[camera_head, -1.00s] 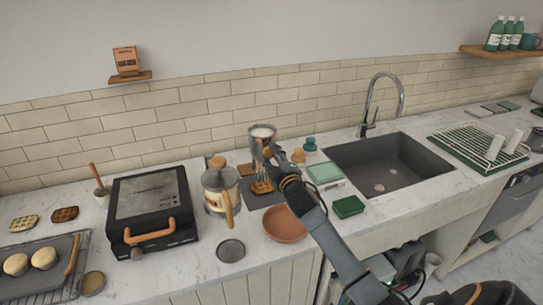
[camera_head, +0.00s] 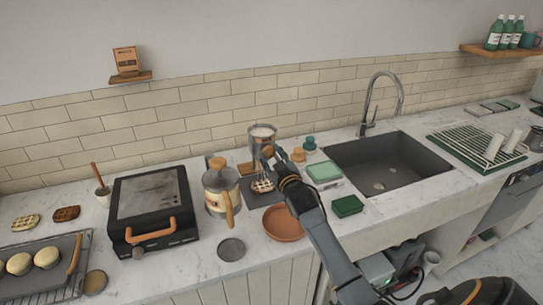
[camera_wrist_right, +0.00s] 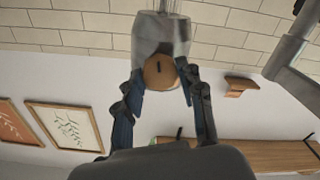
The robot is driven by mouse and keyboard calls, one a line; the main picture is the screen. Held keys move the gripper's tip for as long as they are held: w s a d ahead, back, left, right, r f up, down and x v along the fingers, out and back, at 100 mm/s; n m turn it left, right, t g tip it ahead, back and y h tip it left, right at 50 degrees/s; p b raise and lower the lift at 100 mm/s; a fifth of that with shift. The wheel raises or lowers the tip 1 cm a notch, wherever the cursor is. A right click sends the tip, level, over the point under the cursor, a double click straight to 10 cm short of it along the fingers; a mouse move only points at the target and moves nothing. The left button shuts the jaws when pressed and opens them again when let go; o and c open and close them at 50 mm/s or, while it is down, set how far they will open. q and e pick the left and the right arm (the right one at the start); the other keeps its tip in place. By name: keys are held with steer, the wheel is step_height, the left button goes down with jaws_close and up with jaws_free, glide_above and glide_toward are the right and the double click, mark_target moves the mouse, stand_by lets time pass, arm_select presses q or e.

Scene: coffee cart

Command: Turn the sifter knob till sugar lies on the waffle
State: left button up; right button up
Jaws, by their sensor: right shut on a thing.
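The sifter (camera_head: 262,131) is a grey metal cup with white contents, held above a dark board (camera_head: 255,202) by the back wall. My right gripper (camera_head: 273,153) is shut on its round wooden knob, which shows between the fingers in the right wrist view (camera_wrist_right: 159,70). Below the sifter, the waffle (camera_head: 262,184) lies on the dark board, partly hidden by my arm. White sugar shows on its top. My left gripper is not in view.
A glass jar with a wooden handle (camera_head: 221,191) stands left of the board, beside a black waffle iron (camera_head: 150,212). A terracotta bowl (camera_head: 283,224) sits in front. Green boxes (camera_head: 348,206) and the sink (camera_head: 388,163) lie to the right.

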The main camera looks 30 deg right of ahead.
stand_by(0.4)
steer(key=o, duration=1.2)
steer(key=shift+c, duration=0.2)
steer(key=shift+s, duration=0.1)
steer(key=v, duration=1.1)
steer(key=shift+s, duration=0.4)
steer(key=shift+a, duration=0.15)
